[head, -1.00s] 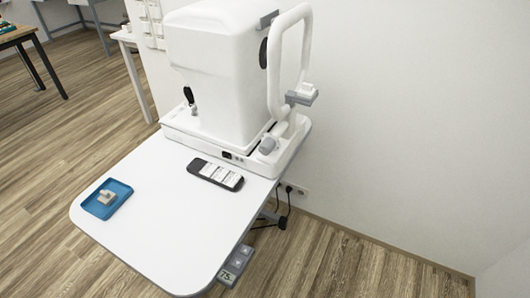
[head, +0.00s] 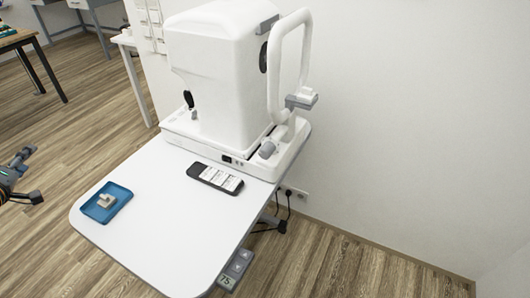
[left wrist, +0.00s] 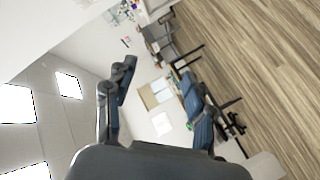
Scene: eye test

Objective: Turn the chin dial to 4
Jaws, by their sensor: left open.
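The white eye-test machine (head: 215,75) stands at the back of a white table. A grey round dial (head: 267,148) sits on the right part of its base, below the white head frame (head: 274,80) with its grey chin rest (head: 301,99). The number it is set to is too small to read. My left gripper (head: 32,176) is at the left edge of the head view, open and empty, left of the table and far from the dial. The left wrist view shows its two spread fingers (left wrist: 158,90) with the room behind. My right gripper is out of view.
On the white table (head: 160,225) lie a dark phone-like device (head: 215,179) and a blue tray (head: 100,210) with a beige piece (head: 106,201). A grey control panel (head: 235,268) is at the front edge. A wall (head: 420,130) bounds the right side.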

